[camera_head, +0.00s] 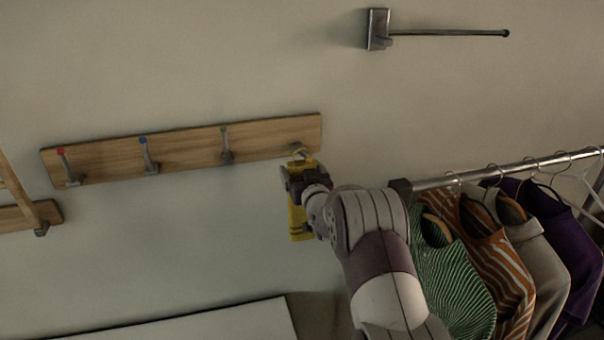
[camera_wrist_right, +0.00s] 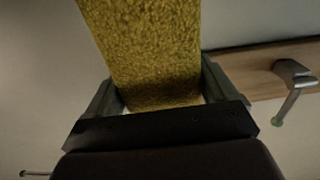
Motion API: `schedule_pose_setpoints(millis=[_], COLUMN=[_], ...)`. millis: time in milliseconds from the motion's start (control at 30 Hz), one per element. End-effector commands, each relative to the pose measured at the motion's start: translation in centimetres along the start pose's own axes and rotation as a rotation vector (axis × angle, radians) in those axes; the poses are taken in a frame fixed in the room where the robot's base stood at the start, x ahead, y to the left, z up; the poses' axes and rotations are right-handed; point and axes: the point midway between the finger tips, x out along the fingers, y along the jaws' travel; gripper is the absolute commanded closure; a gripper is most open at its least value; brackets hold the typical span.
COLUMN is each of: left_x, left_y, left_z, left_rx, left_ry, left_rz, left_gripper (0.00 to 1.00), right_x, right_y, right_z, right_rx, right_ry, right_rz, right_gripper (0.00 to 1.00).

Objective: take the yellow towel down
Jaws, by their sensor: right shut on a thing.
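The yellow towel (camera_head: 297,222) hangs down below the right end of the wooden hook rail (camera_head: 185,153) on the wall. Its top is at the rightmost hook (camera_head: 299,149); I cannot tell whether its loop still rests on that hook. My right gripper (camera_head: 297,179) is shut on the towel just under the rail. In the right wrist view the towel (camera_wrist_right: 150,45) runs between the two fingers of the gripper (camera_wrist_right: 158,90). My left gripper is not in view.
Three bare hooks with red, blue and green marks (camera_head: 224,145) line the rail. A metal towel bar (camera_head: 448,32) is on the wall at upper right. A clothes rack (camera_head: 510,170) with several garments stands close right of my arm. A white surface (camera_head: 215,322) lies below.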

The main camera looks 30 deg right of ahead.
Motion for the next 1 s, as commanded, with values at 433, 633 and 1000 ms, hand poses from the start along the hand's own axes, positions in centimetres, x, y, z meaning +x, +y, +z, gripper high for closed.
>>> schedule_pose_setpoints(millis=[433, 633, 1000], left_x=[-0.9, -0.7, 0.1], left_y=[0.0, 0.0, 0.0], left_z=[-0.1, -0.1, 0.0], left_rx=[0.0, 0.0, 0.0], left_ry=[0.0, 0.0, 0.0], left_rz=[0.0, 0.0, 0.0], left_gripper=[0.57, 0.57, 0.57], right_x=[0.0, -0.6, -3.7], right_y=[0.0, 0.0, 0.1], right_z=[-2.5, -2.6, -2.3], right_rx=[0.0, -0.001, 0.0], right_ry=[0.007, 0.013, 0.006], right_rz=[0.0, 0.0, 0.001], right_gripper=[0.5, 0.5, 0.5])
